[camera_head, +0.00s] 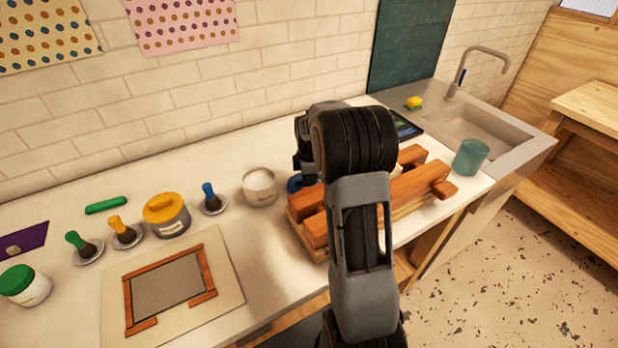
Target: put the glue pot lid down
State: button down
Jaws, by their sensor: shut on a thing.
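The glue pot lid is a blue disc (295,184), partly hidden by my gripper and arm. My gripper (301,176) is shut on it, just right of the open white pot (259,188). The lid appears low, near the worktop and the back left corner of the wooden blocks. I cannot tell whether it touches the worktop. My arm hides the lid's right side and most of the fingers.
Wooden blocks (420,185) on a wooden base lie right of the lid, partly behind my arm. A yellow-lidded pot (167,217) and a blue-handled brush (210,195) stand to the left. A teal cup (470,157) is at right. The worktop (235,150) is clear behind the white pot.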

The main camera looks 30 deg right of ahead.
jog(key=shift+f, duration=0.1)
jog(key=shift+f, duration=0.15)
jog(key=c, duration=1.1)
grip_release()
notch_tip(320, 180, up, 12)
jog(key=s+a+r+m, duration=0.1)
jog(key=s+a+m, duration=0.1)
jog(key=s+a, duration=0.1)
jog(key=s+a+r+m+t, duration=0.1)
jog(key=s+a+m, duration=0.1)
jog(key=s+a, duration=0.1)
jog(key=s+a+r+m+t, duration=0.1)
jog(key=s+a+m, duration=0.2)
jog(key=s, duration=0.1)
jog(key=shift+a, duration=0.4)
jog(key=s+a+f+m+t, duration=0.1)
jog(key=s+a+m, duration=0.1)
jog(key=s+m, duration=0.1)
jog(key=s+a+f+m, duration=0.2)
jog(key=s+a+m, duration=0.1)
jog(key=s, duration=0.3)
jog(key=shift+s+f+m+t, duration=0.25)
jog(key=shift+m+t, duration=0.05)
jog(key=shift+t, duration=0.1)
